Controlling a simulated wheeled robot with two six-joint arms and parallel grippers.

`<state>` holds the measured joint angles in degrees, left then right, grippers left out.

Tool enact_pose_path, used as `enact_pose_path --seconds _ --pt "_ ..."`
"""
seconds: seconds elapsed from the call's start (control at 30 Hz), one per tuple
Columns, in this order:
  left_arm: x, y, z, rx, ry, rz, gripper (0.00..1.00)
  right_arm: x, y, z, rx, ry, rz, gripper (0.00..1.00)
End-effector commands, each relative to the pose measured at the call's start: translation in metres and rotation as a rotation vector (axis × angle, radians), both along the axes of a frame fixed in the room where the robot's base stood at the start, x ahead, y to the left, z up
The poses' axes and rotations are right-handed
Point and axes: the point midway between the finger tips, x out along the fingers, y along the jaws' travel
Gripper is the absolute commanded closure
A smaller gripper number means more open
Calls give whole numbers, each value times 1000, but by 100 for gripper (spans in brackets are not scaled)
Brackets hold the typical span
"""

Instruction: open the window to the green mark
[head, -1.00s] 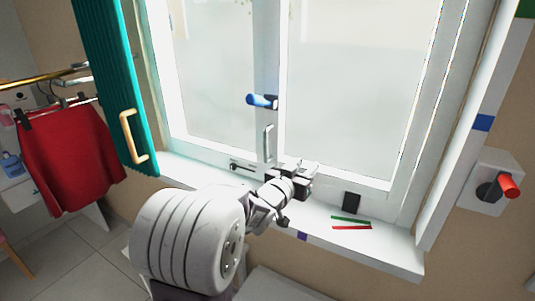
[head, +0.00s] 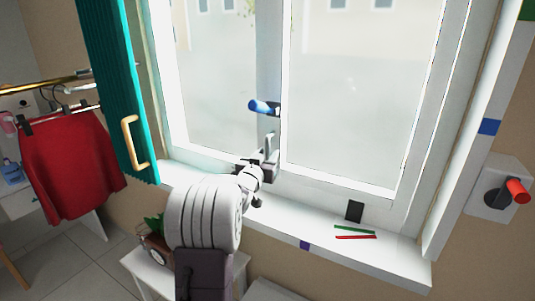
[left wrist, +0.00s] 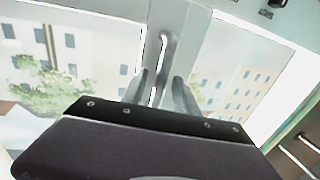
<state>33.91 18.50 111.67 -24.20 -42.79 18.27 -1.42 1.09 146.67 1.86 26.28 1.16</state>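The white-framed window (head: 350,180) stands behind the sill and looks closed. A blue-tipped latch lever (head: 262,107) points left on its middle frame. Below it is a grey vertical pull handle (head: 269,141), which also shows in the left wrist view (left wrist: 164,52). A green mark (head: 354,230) and a red mark (head: 355,237) lie on the sill at the right. My left gripper (head: 266,158) is at the lower part of the pull handle. In the left wrist view its fingers (left wrist: 165,92) are apart, with the handle ahead between them; contact cannot be told. My right gripper is out of view.
A teal shutter (head: 118,95) with a tan handle stands at the left. A red garment (head: 70,165) hangs beyond it. A small black block (head: 354,210) stands on the sill (head: 400,262). A red-knobbed wall switch (head: 518,190) is at the far right.

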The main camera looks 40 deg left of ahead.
Motion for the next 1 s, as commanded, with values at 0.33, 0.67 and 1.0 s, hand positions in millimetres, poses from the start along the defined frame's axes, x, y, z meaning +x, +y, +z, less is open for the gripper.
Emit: enact_pose_path --seconds 0.33,0.67,1.0 --pt "2 1 0 0 0 0 86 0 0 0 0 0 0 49" --pt "2 1 0 0 0 0 100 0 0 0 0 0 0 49" --pt "2 1 0 0 0 0 100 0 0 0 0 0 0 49"
